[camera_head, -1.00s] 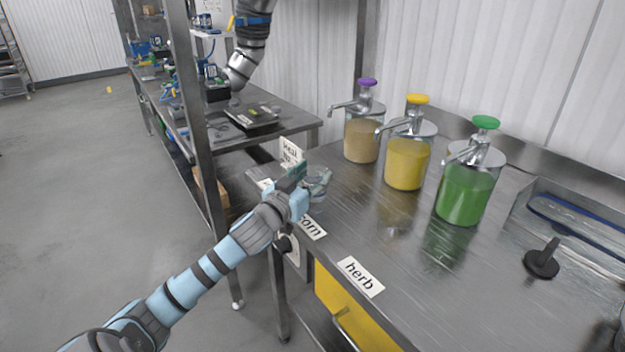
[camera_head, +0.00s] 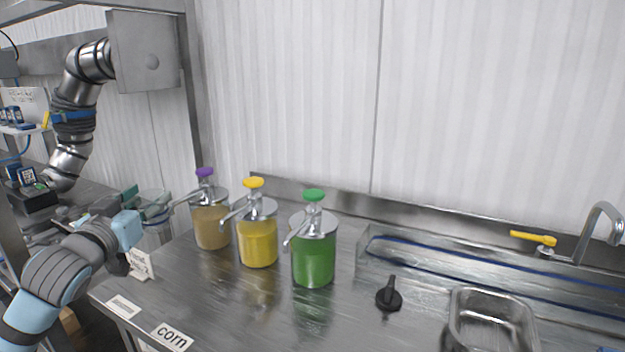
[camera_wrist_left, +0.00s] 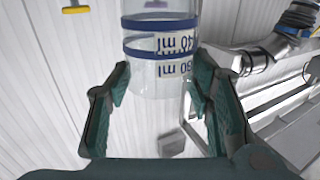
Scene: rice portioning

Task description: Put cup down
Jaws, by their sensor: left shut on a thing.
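My left gripper (camera_head: 140,205) is shut on a clear measuring cup (camera_head: 152,230) at the left of the head view. My right gripper is not in view.
Dispensers with a yellow top (camera_head: 257,243) and a green top (camera_head: 314,252) stand to the right.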

